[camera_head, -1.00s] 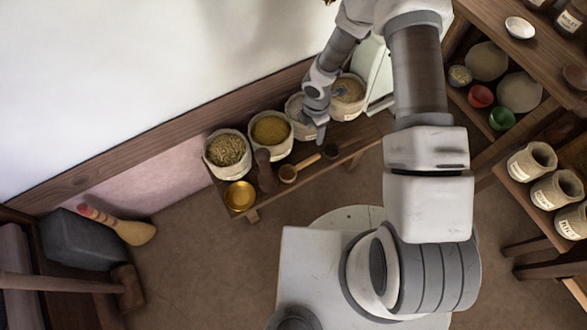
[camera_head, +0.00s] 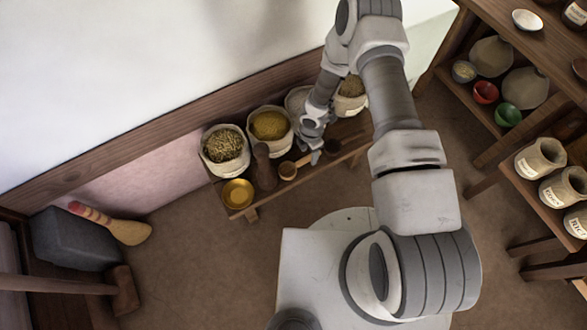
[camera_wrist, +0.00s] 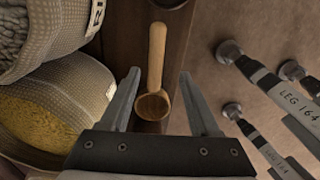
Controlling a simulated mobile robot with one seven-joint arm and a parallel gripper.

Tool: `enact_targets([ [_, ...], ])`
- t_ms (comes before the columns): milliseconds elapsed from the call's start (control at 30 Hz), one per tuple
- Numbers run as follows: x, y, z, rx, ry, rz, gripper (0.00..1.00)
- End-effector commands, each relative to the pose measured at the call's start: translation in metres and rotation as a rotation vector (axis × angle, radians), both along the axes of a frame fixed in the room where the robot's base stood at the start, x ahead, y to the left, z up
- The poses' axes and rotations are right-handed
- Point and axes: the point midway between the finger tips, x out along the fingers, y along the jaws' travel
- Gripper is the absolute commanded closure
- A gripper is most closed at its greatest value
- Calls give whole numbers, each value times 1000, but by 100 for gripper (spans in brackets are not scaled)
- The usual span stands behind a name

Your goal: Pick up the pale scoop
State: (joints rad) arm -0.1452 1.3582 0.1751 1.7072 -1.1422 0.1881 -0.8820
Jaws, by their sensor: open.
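The pale scoop is a small wooden scoop with a straight handle. In the wrist view the scoop (camera_wrist: 156,72) lies on the dark bench, its bowl toward my gripper and its handle pointing away. My gripper (camera_wrist: 158,88) is open, with one finger on each side of the scoop's bowl in the picture; I cannot tell the height gap. No contact shows. In the head view the scoop's bowl (camera_head: 288,170) shows on the bench, with its handle mostly hidden by my gripper (camera_head: 314,152).
The low bench (camera_head: 245,208) holds several grain sacks, including one of yellow grain (camera_head: 269,126), along the wall. A dark brown pestle-like object (camera_head: 264,166) stands left of the scoop, beside a brass bowl (camera_head: 238,193). A dark round cup (camera_head: 332,147) is to the right.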

Motion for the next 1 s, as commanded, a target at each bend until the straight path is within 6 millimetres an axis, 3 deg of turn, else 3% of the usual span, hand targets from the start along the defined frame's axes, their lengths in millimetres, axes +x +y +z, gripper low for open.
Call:
enact_targets([
  [400,7,2,-51,-1,1,1,38],
  [633,7,2,-51,0,0,0,38],
  [900,7,2,-51,-1,1,0,86],
  [1000,7,2,-51,-1,1,0,100],
])
